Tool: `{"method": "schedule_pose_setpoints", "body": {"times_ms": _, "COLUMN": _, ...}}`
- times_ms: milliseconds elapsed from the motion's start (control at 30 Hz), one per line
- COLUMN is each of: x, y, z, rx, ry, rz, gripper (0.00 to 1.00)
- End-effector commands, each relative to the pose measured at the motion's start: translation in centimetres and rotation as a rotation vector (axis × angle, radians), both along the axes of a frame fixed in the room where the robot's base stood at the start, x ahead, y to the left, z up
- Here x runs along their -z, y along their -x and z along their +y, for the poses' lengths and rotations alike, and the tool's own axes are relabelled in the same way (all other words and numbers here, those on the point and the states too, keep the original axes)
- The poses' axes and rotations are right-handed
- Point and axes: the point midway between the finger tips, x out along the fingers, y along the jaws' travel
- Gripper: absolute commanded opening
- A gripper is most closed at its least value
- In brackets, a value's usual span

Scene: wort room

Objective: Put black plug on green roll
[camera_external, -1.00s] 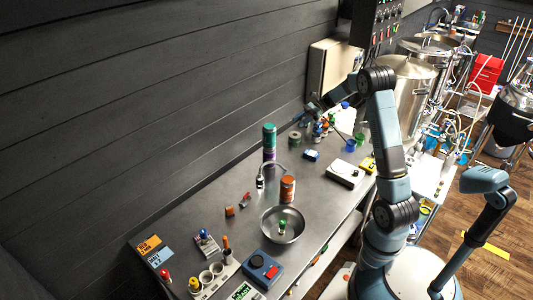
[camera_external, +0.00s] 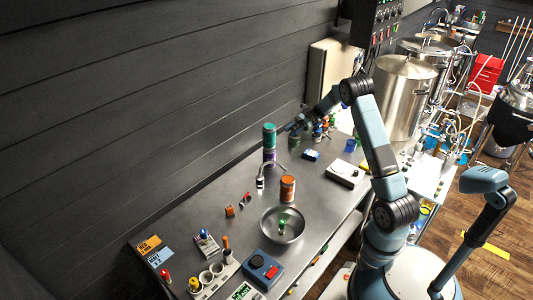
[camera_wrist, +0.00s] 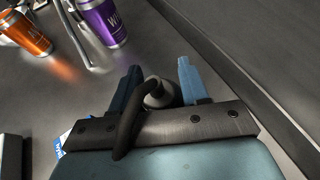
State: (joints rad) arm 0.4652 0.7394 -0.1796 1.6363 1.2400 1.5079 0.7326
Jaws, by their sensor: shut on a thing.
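My gripper (camera_external: 295,127) is over the back part of the steel bench, to the right of the stacked cans. In the wrist view its two blue fingers (camera_wrist: 160,85) are shut on a dark, rounded thing, which looks like the black plug (camera_wrist: 159,93). A dark curved piece runs from it toward the camera.
A teal can (camera_external: 269,135) stands on a purple can (camera_external: 269,155) close left of my gripper. An orange can (camera_external: 287,188), a bent metal tube (camera_external: 261,182) and a metal bowl (camera_external: 282,226) stand nearer. A white box (camera_external: 343,174) is to the right.

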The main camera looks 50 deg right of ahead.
Motion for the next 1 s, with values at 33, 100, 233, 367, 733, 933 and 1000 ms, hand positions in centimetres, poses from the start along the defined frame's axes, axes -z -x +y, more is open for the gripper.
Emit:
{"method": "schedule_pose_setpoints", "body": {"times_ms": 33, "x": 0.0, "y": 0.0, "z": 0.0, "rx": 0.000, "ry": 0.000, "rz": -0.001, "gripper": 0.13}}
{"method": "schedule_pose_setpoints", "body": {"times_ms": 100, "x": 0.0, "y": 0.0, "z": 0.0, "rx": 0.000, "ry": 0.000, "rz": -0.001, "gripper": 0.13}}
{"method": "schedule_pose_setpoints", "body": {"times_ms": 233, "x": 0.0, "y": 0.0, "z": 0.0, "rx": 0.000, "ry": 0.000, "rz": 0.000, "gripper": 0.13}}
{"method": "schedule_pose_setpoints", "body": {"times_ms": 367, "x": 0.1, "y": 0.0, "z": 0.0, "rx": 0.000, "ry": 0.000, "rz": 0.000, "gripper": 0.54}}
{"method": "schedule_pose_setpoints", "body": {"times_ms": 733, "x": 0.0, "y": 0.0, "z": 0.0, "rx": 0.000, "ry": 0.000, "rz": -0.001, "gripper": 0.70}}
{"method": "schedule_pose_setpoints", "body": {"times_ms": 933, "x": -0.5, "y": 0.4, "z": -1.0, "rx": 0.001, "ry": 0.001, "rz": -0.001, "gripper": 0.70}}
{"method": "schedule_pose_setpoints", "body": {"times_ms": 1000, "x": -0.8, "y": 0.8, "z": -1.8, "rx": 0.001, "ry": 0.001, "rz": -0.002, "gripper": 0.70}}
